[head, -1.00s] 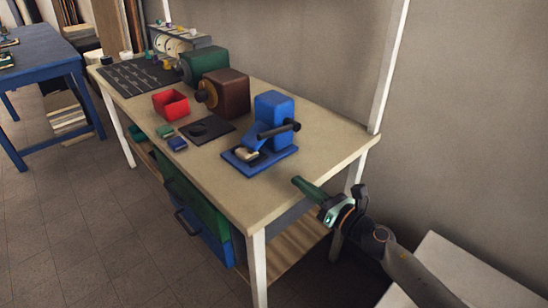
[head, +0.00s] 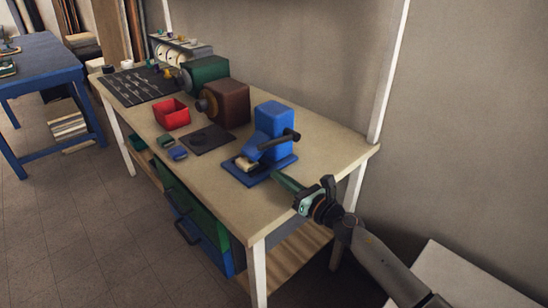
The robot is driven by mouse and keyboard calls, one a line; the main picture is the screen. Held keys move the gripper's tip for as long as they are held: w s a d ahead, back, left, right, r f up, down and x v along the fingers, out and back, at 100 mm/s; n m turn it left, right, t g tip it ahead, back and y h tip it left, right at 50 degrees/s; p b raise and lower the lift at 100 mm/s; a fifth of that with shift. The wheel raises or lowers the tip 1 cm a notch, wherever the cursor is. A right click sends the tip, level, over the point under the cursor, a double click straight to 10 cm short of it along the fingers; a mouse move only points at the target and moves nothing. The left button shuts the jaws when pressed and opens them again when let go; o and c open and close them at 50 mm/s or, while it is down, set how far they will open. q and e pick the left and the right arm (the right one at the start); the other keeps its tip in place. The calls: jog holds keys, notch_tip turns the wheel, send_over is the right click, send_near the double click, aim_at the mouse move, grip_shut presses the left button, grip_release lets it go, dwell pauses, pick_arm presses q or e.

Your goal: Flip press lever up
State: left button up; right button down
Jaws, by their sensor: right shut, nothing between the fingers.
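The blue press (head: 273,121) stands near the right end of the workbench, on a flat blue base plate (head: 284,167). Its dark lever (head: 280,141) sticks out on the front side and ends in a black knob at the right. A small pale piece (head: 245,164) sits at the front of the press. My right gripper (head: 281,179) comes in from the lower right with its green fingers together and empty. Its tips are close to the front right edge of the base plate, below the lever; I cannot tell whether they touch the plate. My left gripper is not in view.
On the workbench (head: 215,191), left of the press, are a dark flat plate (head: 207,139), a brown machine (head: 226,103), a green machine (head: 205,71), a red bin (head: 173,115) and two small blocks. A wall stands behind. The bench's front right corner is clear.

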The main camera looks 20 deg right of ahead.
jog(key=shift+x, duration=0.95)
jog(key=shift+w+r+p, duration=0.3)
jog(key=shift+r+p, duration=0.15)
jog(key=shift+r, duration=0.15)
jog(key=shift+w+r+p, duration=0.25)
jog(key=shift+r+p, duration=0.15)
jog(key=shift+r, duration=0.6)
jog(key=shift+w+r+p, duration=0.1)
jog(key=shift+r+p, duration=0.15)
jog(key=shift+p, duration=0.15)
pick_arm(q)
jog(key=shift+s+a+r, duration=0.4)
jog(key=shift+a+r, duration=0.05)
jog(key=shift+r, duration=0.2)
pick_arm(e)
jog(key=shift+r, duration=0.1)
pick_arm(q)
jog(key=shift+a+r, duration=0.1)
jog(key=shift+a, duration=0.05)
pick_arm(e)
jog(key=shift+d+r, duration=0.1)
